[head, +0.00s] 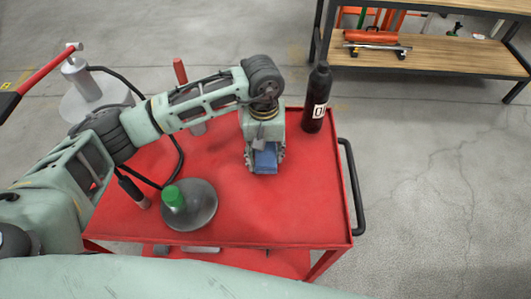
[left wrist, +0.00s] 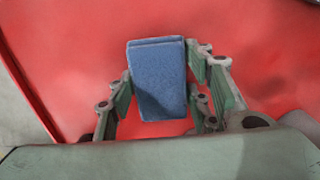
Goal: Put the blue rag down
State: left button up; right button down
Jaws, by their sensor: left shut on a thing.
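The blue rag (head: 265,160) is a folded blue block held between the fingers of my left gripper (head: 264,163), low over the red cart top (head: 300,205). In the left wrist view the blue rag (left wrist: 158,80) sits between the two green fingers of the left gripper (left wrist: 160,95), with red surface behind it. The left gripper is shut on the rag. I cannot tell whether the rag touches the cart top. My right gripper is not in view.
A black bottle (head: 317,98) stands at the cart's back right corner. A dark round object with a green cap (head: 173,196) stands front left. A red-handled item (head: 180,72) stands behind my left arm. The cart's right front is clear. A shelf (head: 430,60) stands beyond.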

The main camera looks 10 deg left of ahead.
aim_at(265, 151)
pick_arm(q)
jog(key=o, duration=1.2)
jog(key=shift+f, duration=0.1)
jog(key=o, duration=0.4)
jog(key=shift+f, duration=0.1)
jog(key=shift+c, duration=0.2)
jog(key=shift+r+p, duration=0.4)
jog(key=shift+p, duration=0.1)
notch_tip(265, 151, up, 12)
jog(key=b, duration=0.2)
jog(key=shift+w+a, duration=0.15)
jog(key=shift+w, duration=0.1)
